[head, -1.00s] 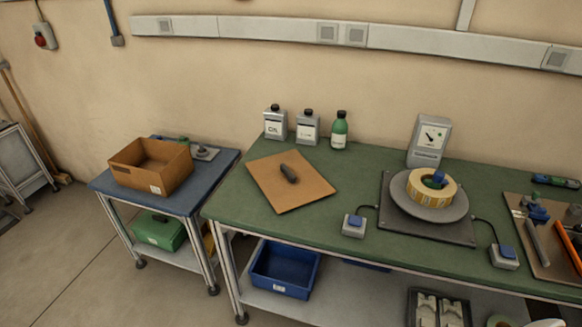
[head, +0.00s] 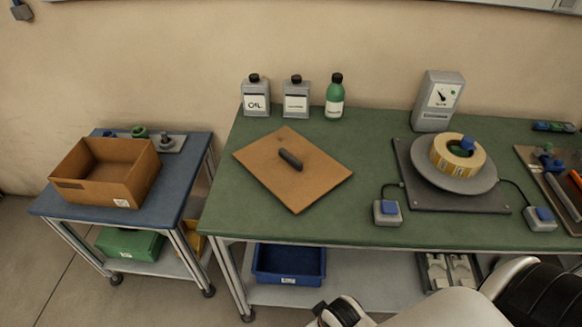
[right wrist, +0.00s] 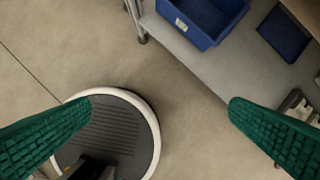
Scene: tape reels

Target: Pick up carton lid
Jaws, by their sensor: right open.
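The carton lid (head: 270,178) is a flat brown square with a dark handle (head: 290,159) on top. It lies at the left part of the green workbench (head: 350,222). The open brown carton (head: 125,190) stands on the blue side table to the left. My right gripper (right wrist: 160,110) is open and empty in the right wrist view, over the floor in front of the bench. In the head view my right arm shows at the lower right, below the bench's front edge and well apart from the lid. My left gripper is not in view.
Oil cans (head: 256,96) and a green bottle (head: 335,98) stand behind the lid. A tape reel (head: 440,156) sits on a grey turntable to its right, with a blue-buttoned box (head: 387,212) nearby. A blue bin (head: 290,281) is on the lower shelf.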

